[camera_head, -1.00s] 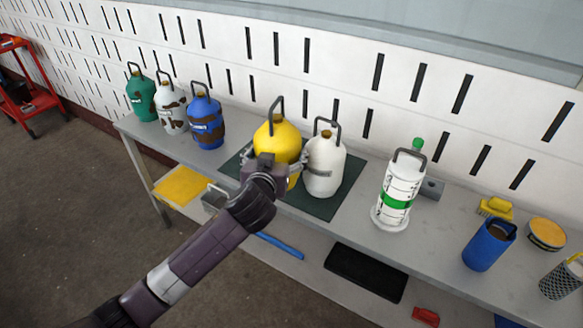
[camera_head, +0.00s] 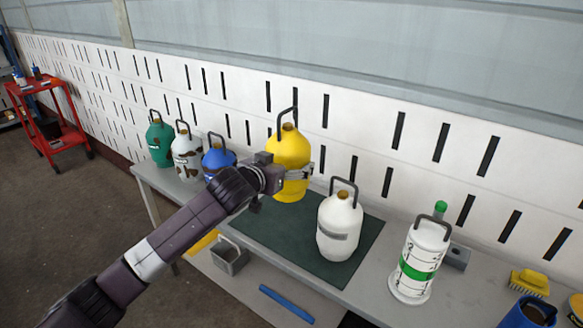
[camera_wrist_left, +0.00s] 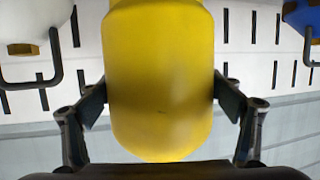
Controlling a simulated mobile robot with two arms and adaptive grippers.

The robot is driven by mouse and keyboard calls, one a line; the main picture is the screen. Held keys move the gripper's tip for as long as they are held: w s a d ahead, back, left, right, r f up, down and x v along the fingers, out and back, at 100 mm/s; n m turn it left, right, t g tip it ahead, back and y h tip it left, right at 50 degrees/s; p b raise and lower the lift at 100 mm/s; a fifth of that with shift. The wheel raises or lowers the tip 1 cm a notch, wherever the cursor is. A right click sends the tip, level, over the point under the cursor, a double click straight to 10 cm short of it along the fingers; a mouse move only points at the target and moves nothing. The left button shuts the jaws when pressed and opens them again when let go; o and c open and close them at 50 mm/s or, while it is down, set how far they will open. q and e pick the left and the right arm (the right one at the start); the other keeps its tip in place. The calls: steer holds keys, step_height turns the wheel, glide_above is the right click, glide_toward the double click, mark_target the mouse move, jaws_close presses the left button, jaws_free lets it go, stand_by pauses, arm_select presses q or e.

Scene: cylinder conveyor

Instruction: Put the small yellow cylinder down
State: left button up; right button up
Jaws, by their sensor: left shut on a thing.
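The small yellow cylinder (camera_head: 289,150), with a dark handle on top, is held by my left gripper (camera_head: 292,172) above the table, near the back edge of the dark green mat (camera_head: 262,235). It looks upright in the head view. In the left wrist view the cylinder (camera_wrist_left: 160,75) fills the middle, and the two fingers of the left gripper (camera_wrist_left: 160,105) press on its sides. Its base looks clear of the mat. My right gripper is in neither view.
A white cylinder (camera_head: 339,222) stands on the mat, right of the yellow one. Green (camera_head: 160,143), white-brown (camera_head: 186,158) and blue (camera_head: 217,157) cylinders stand at the left. A white-green container (camera_head: 418,265) stands at the right. The mat's left and front parts are clear.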

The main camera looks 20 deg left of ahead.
arm_select(q)
step_height(320, 180, down, 15)
steer(key=shift+r+b, duration=0.15)
steer(key=shift+b, duration=0.15)
steer(key=shift+w, duration=0.1)
stand_by(0.4)
steer(key=o, duration=1.8)
steer(key=shift+f, duration=0.4)
steer(key=shift+o, duration=1.1)
steer(key=shift+s+r, duration=0.1)
steer(key=shift+s, duration=0.1)
steer(key=shift+r, duration=0.1)
steer(key=v, duration=1.2)
